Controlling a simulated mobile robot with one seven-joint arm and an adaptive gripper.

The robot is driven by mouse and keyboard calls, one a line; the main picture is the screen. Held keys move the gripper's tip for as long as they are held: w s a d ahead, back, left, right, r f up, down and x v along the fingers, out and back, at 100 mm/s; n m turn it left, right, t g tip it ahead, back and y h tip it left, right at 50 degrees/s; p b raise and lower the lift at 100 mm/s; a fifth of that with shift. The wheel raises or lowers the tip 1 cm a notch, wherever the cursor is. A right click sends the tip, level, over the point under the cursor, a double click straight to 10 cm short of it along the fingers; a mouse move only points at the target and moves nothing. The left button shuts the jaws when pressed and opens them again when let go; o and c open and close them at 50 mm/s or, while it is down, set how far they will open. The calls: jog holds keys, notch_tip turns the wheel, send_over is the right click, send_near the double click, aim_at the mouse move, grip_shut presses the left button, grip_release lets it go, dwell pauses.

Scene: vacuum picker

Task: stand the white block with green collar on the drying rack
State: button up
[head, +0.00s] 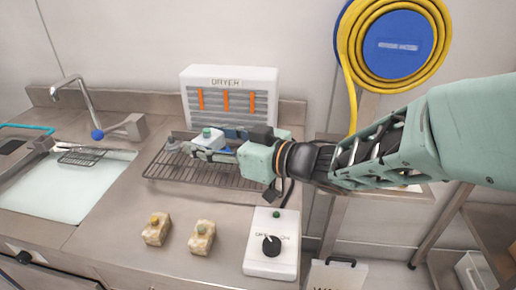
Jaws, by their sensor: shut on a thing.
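The white block with green collar (207,138) is at my gripper (200,149), with its green top facing up. My gripper reaches in from the right and is shut on the block. The fingers cover the block's lower part. Block and gripper are over the drying rack (160,172), a dark wire grid on the counter in front of the white dryer (230,82). I cannot tell whether the block's base touches the wires.
A sink (70,185) is at left.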

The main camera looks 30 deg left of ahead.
jog(key=w+d+f, duration=0.2)
jog(key=w+f, duration=0.1)
jog(key=w+d+f+b, duration=0.1)
jog(key=w+d+f, duration=0.1)
jog(key=w+f, duration=0.1)
jog(key=w+d+f, duration=0.2)
jog(key=w+f, duration=0.1)
jog(key=w, duration=0.2)
jog(key=shift+d+b, duration=0.1)
jog(key=shift+b, duration=0.25)
jog(key=shift+w+d+f, duration=0.15)
jog(key=shift+w+f, duration=0.1)
jog(key=shift+f, duration=0.1)
jog(key=shift+w+d+f+b, duration=0.15)
jog(key=shift+f+b, duration=0.25)
jog(key=shift+f, duration=1.2)
jog(key=shift+f, duration=0.15)
jog(key=o, duration=1.3)
